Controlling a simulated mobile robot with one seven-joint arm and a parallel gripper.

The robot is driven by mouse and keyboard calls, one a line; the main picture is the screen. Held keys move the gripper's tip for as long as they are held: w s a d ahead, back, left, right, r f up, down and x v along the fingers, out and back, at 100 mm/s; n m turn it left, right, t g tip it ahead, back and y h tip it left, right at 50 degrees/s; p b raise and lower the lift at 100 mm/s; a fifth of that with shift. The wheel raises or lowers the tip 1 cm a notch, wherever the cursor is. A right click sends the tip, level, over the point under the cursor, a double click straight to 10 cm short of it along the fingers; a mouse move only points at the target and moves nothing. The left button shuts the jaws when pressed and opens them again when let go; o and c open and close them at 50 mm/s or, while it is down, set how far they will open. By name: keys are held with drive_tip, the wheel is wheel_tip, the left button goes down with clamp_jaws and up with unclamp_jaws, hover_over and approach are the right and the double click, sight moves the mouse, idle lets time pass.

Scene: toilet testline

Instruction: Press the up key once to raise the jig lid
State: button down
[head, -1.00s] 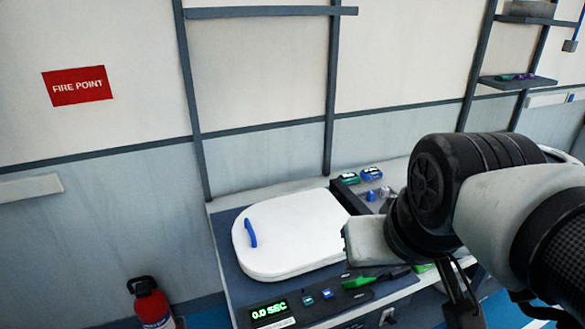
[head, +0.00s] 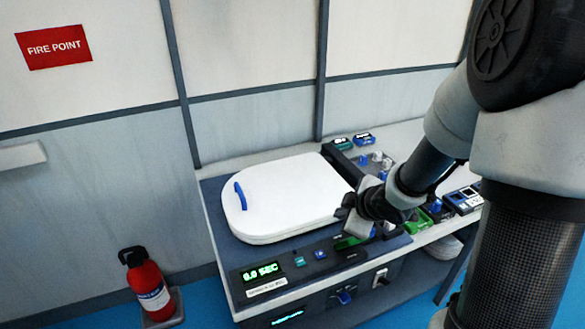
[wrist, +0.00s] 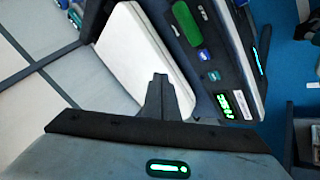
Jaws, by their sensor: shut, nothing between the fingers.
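The white jig lid (head: 285,195) with a blue handle (head: 240,195) lies flat and closed on the dark bench; it also shows in the wrist view (wrist: 140,50). The front panel has a teal key (head: 299,261) and a blue key (head: 320,255) right of a green "0.0 SEC" display (head: 263,271). I cannot read which is the up key. In the wrist view the blue key (wrist: 203,55) and teal key (wrist: 213,76) lie right of my gripper (wrist: 159,80). My gripper (head: 345,212) is shut and empty, by the lid's right edge, apart from both keys.
A long green part (head: 352,242) lies right of the keys, below my gripper. Coloured boxes and small parts (head: 363,138) stand behind and right of the lid. A red extinguisher (head: 147,285) stands on the floor at left.

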sight(320, 255)
drive_tip(key=a+f+n+y, duration=0.2)
drive_tip(key=a+f, duration=0.1)
drive_tip(key=a, duration=0.1)
drive_tip(key=shift+f+y, duration=0.3)
drive_tip(key=shift+f, duration=0.1)
drive_tip(key=shift+d+f, duration=0.1)
drive_tip(key=shift+f, duration=0.05)
wheel_tip(320, 255, down, 8)
drive_tip(key=b, duration=0.8)
drive_tip(key=shift+f+b, duration=0.25)
drive_tip(key=shift+b, duration=0.1)
idle(1.0)
drive_tip(key=shift+f+b, duration=0.35)
drive_tip(key=shift+f, duration=0.1)
